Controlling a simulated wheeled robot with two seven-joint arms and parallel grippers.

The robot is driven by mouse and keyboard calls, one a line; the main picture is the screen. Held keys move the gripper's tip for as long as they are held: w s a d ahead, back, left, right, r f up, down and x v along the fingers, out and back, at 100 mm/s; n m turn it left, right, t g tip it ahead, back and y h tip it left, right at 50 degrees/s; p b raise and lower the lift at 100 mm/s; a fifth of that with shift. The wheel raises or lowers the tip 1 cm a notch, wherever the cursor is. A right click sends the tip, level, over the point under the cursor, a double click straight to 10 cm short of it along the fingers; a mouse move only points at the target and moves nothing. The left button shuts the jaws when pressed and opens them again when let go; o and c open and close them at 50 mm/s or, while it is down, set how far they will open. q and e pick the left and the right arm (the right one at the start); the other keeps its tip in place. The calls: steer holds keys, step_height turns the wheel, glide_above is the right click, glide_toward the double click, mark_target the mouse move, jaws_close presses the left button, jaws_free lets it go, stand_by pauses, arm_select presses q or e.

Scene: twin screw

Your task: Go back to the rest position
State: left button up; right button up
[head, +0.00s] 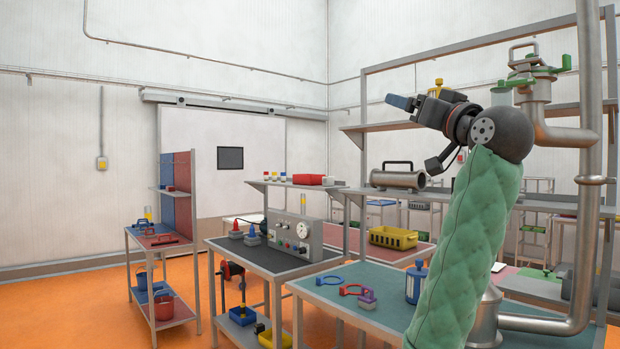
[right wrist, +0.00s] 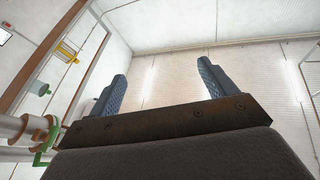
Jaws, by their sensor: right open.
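My right gripper (head: 408,104) is raised high in the head view, at the end of my arm in a green padded sleeve. It points left and a little up, well above the green-topped table (head: 385,290). In the right wrist view the two blue ridged fingers of the right gripper (right wrist: 163,76) stand wide apart with nothing between them, only the pale wall and ceiling behind. My left gripper is in neither view.
A steel pipe with a green valve (head: 535,68) stands close right of my arm. A shelf rack (head: 440,47) is behind it. Orange floor (head: 80,310) is clear at left.

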step_height(320, 180, down, 28)
steer(key=w+a+m+g+h, duration=0.1)
steer(key=w+a+g+h, duration=0.15)
steer(key=g+h, duration=0.25)
steer(key=s+a+f+g+h, duration=0.1)
steer(key=s+f+g, duration=0.15)
steer(key=f, duration=1.05)
steer(key=s+a+f+g, duration=0.1)
steer(key=s+f, duration=0.3)
steer(key=f, duration=0.9)
steer(key=s+a+f+g+p, duration=0.1)
steer(key=s+f+g, duration=0.1)
steer(key=s+f, duration=0.8)
steer(key=s+a+f+g, duration=0.1)
steer(key=s+f+g, duration=0.3)
steer(key=f, duration=0.9)
steer(key=s+f+g, duration=0.2)
steer(key=s+f, duration=0.6)
steer(key=s, duration=0.3)
steer(key=s+f+g, duration=0.2)
steer(key=s+f, duration=0.6)
steer(key=s, duration=0.4)
steer(key=shift+n, duration=0.4)
steer(key=shift+a+f, duration=0.1)
